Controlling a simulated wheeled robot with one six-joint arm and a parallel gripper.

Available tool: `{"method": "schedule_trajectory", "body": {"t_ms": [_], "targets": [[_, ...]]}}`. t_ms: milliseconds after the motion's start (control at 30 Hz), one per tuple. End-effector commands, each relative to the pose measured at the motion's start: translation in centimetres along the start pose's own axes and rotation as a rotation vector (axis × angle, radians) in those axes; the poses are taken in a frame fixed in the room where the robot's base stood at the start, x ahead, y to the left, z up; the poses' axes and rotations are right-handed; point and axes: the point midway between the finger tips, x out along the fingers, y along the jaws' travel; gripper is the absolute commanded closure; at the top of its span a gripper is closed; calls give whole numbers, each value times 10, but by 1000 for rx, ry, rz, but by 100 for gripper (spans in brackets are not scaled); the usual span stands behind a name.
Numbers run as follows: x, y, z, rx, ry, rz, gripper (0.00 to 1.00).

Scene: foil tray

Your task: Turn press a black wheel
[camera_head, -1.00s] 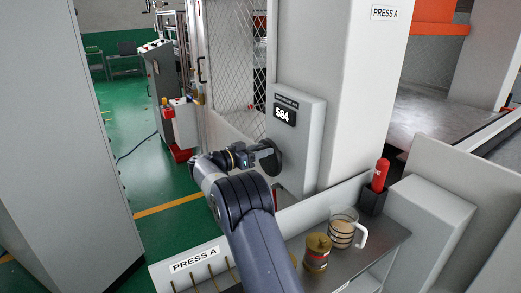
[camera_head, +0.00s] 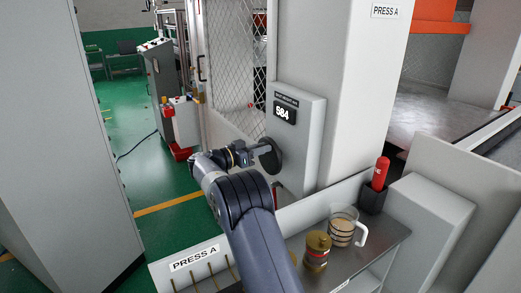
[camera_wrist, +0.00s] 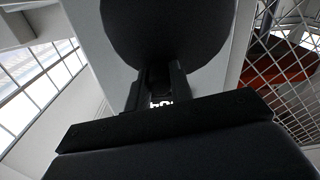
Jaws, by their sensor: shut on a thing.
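The black wheel (camera_head: 270,157) is on the front of a grey box (camera_head: 309,140) fixed to the Press A column. A display on that box, above the wheel, reads 584 (camera_head: 285,114). My gripper (camera_head: 258,152) reaches the wheel from the left and is shut on it near its rim. In the wrist view the wheel (camera_wrist: 165,30) is a large dark disc at the top, and my gripper's fingers (camera_wrist: 158,88) meet its edge. The exact contact is dark and partly hidden.
A metal shelf (camera_head: 376,244) below holds a mug (camera_head: 341,228), a brass-lidded jar (camera_head: 317,250) and a red cylinder (camera_head: 380,173) in a black holder. Wire mesh (camera_head: 230,60) stands behind the wheel. A grey cabinet (camera_head: 60,130) is at left, with open green floor beyond.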

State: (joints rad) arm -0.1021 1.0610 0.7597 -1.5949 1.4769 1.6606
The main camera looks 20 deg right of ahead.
Motion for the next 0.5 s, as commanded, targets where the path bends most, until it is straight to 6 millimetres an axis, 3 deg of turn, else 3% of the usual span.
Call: {"method": "schedule_trajectory", "body": {"t_ms": [500], "targets": [[0, -15, -4, -284, -1, -2, 100]]}}
